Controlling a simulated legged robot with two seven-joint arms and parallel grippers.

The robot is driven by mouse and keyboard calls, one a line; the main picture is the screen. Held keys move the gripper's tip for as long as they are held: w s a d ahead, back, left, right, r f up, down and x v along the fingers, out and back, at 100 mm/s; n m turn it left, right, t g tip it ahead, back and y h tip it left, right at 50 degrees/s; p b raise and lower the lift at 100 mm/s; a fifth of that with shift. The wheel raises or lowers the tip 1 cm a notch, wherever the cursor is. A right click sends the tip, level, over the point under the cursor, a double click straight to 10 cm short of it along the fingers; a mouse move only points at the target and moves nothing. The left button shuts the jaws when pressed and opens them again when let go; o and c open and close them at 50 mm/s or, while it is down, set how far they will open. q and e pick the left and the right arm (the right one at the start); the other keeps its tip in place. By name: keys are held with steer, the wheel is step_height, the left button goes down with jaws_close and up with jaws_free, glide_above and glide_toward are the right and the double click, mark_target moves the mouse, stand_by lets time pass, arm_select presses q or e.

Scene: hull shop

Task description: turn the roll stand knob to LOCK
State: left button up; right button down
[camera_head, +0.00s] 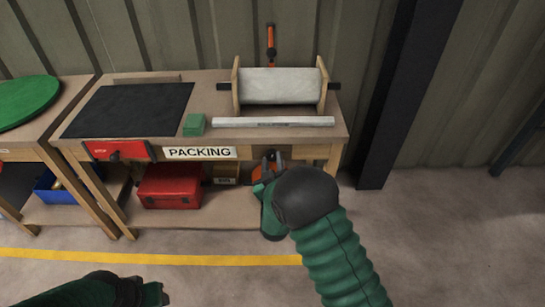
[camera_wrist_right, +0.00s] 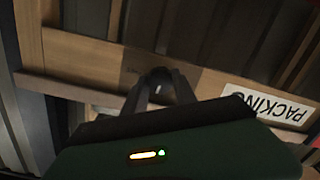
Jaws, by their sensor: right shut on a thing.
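The roll stand (camera_head: 235,88) holds a pale roll (camera_head: 280,86) between two wooden cheeks at the back right of the packing bench. My right gripper (camera_head: 270,160) is at the bench's front rail, right of the PACKING label. In the right wrist view its two dark fingers (camera_wrist_right: 162,88) close around a small dark knob (camera_wrist_right: 160,73) on the wooden rail. Faint lettering shows on the wood beside it, too small to read. The knob's pointing direction is hidden by the fingers. My left gripper (camera_head: 135,291) is low at the left, away from the bench; its fingers are unclear.
The bench (camera_head: 205,90) carries a black mat (camera_head: 130,110), a green block (camera_head: 194,125) and a pale bar (camera_head: 273,122). A red toolbox (camera_head: 169,187) sits on the shelf below. A dark steel column (camera_head: 400,100) stands right of the bench. Floor in front is clear.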

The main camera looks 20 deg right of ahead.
steer(key=shift+a+n+p, duration=0.1)
steer(key=shift+n+p, duration=0.25)
steer(key=shift+n, duration=0.15)
steer(key=c, duration=1)
jaws_free()
steer(key=shift+s+a, duration=0.1)
steer(key=shift+s, duration=0.2)
steer(key=p+v, duration=0.4)
steer(key=v, duration=1.2)
steer(key=shift+p, duration=0.3)
